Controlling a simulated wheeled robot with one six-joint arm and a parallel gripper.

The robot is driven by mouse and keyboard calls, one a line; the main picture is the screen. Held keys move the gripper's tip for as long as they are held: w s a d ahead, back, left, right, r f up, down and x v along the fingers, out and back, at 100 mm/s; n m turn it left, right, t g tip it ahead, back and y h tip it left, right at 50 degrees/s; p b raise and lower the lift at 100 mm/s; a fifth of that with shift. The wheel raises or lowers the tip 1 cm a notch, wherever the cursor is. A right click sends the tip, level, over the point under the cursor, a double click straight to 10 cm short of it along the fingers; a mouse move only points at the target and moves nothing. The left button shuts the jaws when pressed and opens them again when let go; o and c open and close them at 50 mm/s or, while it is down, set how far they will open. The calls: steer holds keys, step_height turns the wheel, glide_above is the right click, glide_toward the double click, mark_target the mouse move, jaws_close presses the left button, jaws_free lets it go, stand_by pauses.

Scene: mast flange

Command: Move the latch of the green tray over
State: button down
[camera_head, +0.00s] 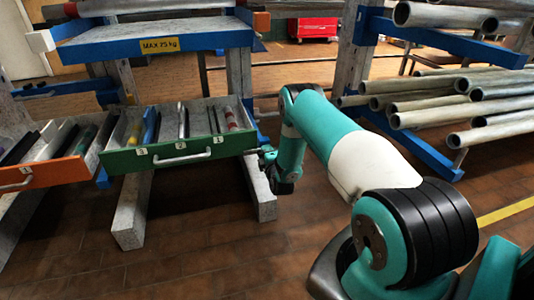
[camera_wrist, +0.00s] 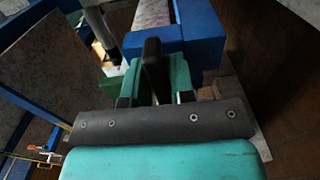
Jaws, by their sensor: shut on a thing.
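The green tray (camera_head: 190,151) sits in the rack, with a pale handle and number labels on its front. It holds rods and tools. My gripper (camera_head: 266,154) is at the tray's right end. In the wrist view my gripper (camera_wrist: 155,85) has its teal fingers closed on an upright dark piece, the latch (camera_wrist: 153,58), beside a blue rack beam. A bit of the green tray (camera_wrist: 116,86) shows left of the fingers. In the head view the latch is hidden or too small to make out behind my gripper.
An orange tray (camera_head: 45,174) stands open at the left. A blue shelf (camera_head: 155,42) is above the green tray. Metal pipes (camera_head: 445,110) lie on a blue rack at the right. A grey foot beam (camera_head: 262,195) runs under my gripper. The tiled floor in front is clear.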

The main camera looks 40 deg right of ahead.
steer(key=shift+a+f, duration=0.1)
steer(key=c, duration=1.1)
jaws_free()
steer(key=shift+s, duration=0.1)
steer(key=p+v, duration=0.8)
steer(key=v, duration=0.9)
steer(key=shift+a+p, duration=0.2)
steer(key=shift+p, duration=0.1)
